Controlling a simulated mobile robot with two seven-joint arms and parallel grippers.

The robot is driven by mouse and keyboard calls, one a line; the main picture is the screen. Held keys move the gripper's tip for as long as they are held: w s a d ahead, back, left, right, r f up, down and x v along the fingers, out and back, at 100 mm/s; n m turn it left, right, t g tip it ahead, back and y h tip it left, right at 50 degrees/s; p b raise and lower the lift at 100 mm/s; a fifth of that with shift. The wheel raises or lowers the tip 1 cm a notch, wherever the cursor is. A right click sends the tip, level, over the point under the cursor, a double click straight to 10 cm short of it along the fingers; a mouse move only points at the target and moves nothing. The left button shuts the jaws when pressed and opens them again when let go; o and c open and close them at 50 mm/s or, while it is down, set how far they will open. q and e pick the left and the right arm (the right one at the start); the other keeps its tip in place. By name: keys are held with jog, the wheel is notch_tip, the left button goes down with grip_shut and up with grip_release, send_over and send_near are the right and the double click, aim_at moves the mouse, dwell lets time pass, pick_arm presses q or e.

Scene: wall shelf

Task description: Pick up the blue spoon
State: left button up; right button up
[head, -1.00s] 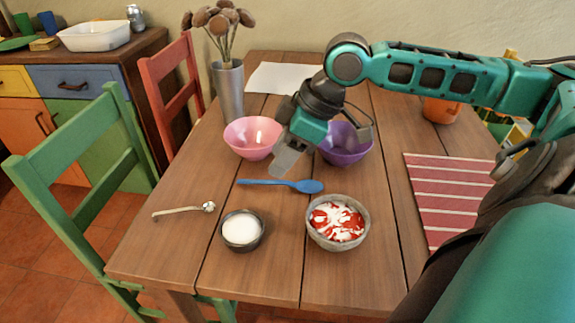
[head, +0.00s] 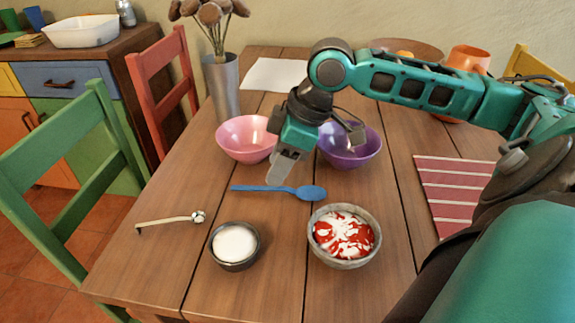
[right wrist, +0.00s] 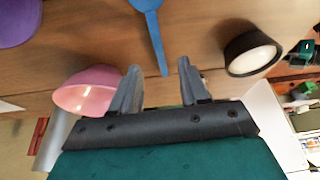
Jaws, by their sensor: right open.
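The blue spoon (head: 280,191) lies flat on the wooden table, its handle to the left and its bowl to the right. My right gripper (head: 276,178) is just above the spoon's handle in the head view, pointing down, with nothing between its fingers. In the right wrist view the two fingers (right wrist: 157,75) stand apart, and the blue spoon (right wrist: 154,38) shows beyond them, its handle end between the fingertips. Whether the fingers touch the spoon cannot be told. My left gripper is not in view.
A pink bowl (head: 241,146) and a purple bowl (head: 364,158) stand behind the spoon. In front are a dark bowl of white contents (head: 256,258) and a grey bowl of red and white food (head: 374,250). A small beige utensil (head: 165,222) lies left. A striped mat (head: 452,190) lies right.

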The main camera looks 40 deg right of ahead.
aim_at(261, 189)
jog(key=shift+a+b+x, duration=0.1)
jog(key=shift+b+x, duration=0.55)
jog(key=shift+x, duration=0.75)
jog(key=shift+a+b+x, duration=0.15)
jog(key=shift+b+x, duration=0.45)
jog(key=shift+x, duration=0.75)
jog(key=shift+w+r, duration=0.15)
jog(key=shift+w, duration=0.05)
grip_shut()
